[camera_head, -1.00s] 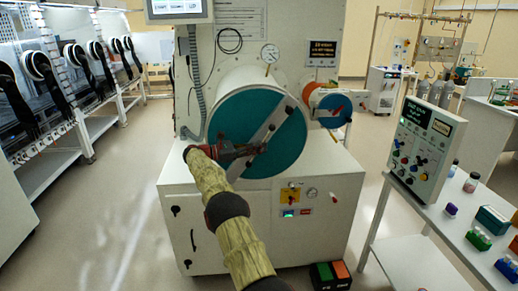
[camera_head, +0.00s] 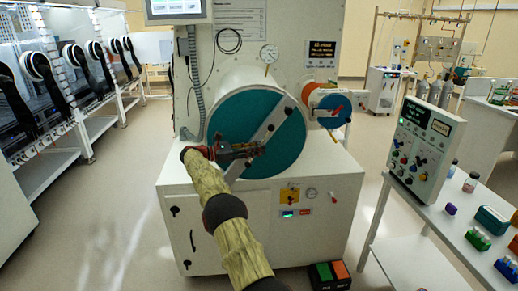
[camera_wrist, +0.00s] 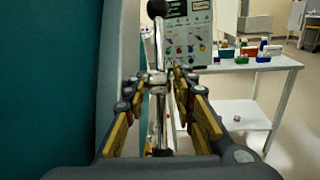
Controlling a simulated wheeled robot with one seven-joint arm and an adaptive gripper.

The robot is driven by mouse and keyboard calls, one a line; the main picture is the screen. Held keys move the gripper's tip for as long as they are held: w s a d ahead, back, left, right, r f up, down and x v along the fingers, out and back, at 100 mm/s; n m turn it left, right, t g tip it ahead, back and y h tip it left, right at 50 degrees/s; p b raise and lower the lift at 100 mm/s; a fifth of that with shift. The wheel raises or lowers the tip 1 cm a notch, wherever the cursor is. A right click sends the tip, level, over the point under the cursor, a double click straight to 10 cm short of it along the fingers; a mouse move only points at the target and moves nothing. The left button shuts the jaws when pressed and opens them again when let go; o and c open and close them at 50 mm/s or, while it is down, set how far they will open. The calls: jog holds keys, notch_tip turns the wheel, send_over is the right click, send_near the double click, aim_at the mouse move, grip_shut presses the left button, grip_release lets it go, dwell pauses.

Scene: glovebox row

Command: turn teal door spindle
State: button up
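The teal round door (camera_head: 236,118) closes the front of a white cylindrical chamber, with a pale grey bar running diagonally across it. A metal spindle handle with dark knob ends (camera_head: 270,128) sits at the middle of this bar. My gripper (camera_head: 256,150) reaches it from the lower left. In the wrist view, the spindle handle (camera_wrist: 158,50) stands upright between my yellow-padded fingers (camera_wrist: 157,84). The fingers are apart, on either side of its metal hub, with what looks like a small gap. The teal door (camera_wrist: 45,70) fills the left of that view. Exact contact is hidden.
A smaller orange chamber with a blue door (camera_head: 330,105) is close on the right. A white cabinet (camera_head: 265,225) stands below, with a pedal box (camera_head: 329,274) on the floor. A control panel (camera_head: 423,150) stands on the side table at right. Gloveboxes (camera_head: 60,90) line the left.

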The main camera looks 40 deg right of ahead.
jog(key=v, duration=1.1)
jog(key=shift+w, duration=0.1)
jog(key=shift+a+f, duration=0.1)
dwell(0.4)
